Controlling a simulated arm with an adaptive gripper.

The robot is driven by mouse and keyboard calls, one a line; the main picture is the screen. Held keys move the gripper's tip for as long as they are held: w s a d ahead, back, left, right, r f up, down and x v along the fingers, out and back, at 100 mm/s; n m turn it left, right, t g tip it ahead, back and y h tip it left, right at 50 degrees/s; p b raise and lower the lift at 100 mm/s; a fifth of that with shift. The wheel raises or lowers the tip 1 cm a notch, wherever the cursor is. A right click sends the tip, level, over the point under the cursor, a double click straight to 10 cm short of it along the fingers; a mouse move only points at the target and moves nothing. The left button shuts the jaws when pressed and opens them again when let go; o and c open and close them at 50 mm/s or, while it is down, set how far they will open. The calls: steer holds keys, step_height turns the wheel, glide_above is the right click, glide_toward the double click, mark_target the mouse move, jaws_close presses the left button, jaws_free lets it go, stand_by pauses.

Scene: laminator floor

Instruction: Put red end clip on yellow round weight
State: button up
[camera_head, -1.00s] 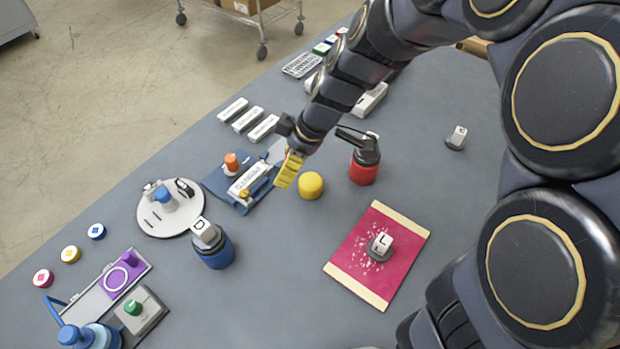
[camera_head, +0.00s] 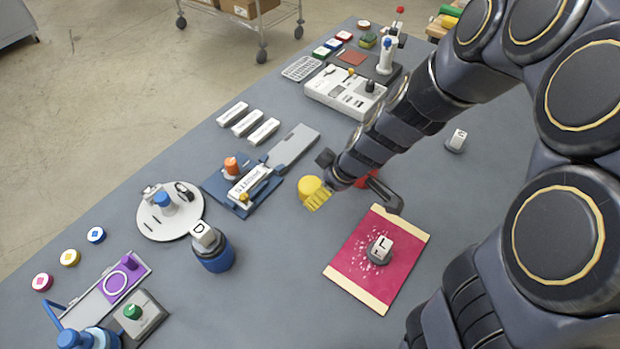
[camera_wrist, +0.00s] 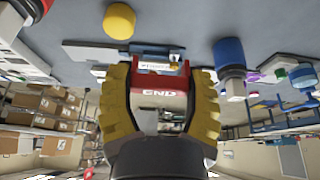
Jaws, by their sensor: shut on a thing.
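The red end clip (camera_wrist: 161,82), marked "END", sits between the yellow fingers of my gripper (camera_wrist: 162,75) in the wrist view; the fingers are shut on it. The yellow round weight (camera_head: 309,184) stands on the table in the head view. My gripper (camera_head: 319,199) appears right beside it there, overlapping its lower right in the picture. The weight also shows in the wrist view (camera_wrist: 119,20), apart from the clip, up and left of it. The clip is hidden in the head view.
A red mat (camera_head: 345,258) bears a block marked L. A red weight (camera_head: 368,180) is partly hidden by my arm. A blue fixture with a white label (camera_head: 215,182) lies left of the yellow weight.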

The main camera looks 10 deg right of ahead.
steer(key=w+f, duration=0.4)
steer(key=w, duration=0.4)
glide_above(307, 181)
steer(key=f, duration=0.3)
steer(key=s+f, duration=0.1)
steer(key=shift+d+f, duration=0.3)
steer(key=shift+f, duration=0.1)
steer(key=shift+w+f, duration=0.15)
steer(key=shift+f, duration=1.5)
steer(key=shift+f, duration=0.2)
steer(key=o, duration=0.9)
steer(key=shift+c, duration=0.2)
steer(key=shift+r, duration=0.1)
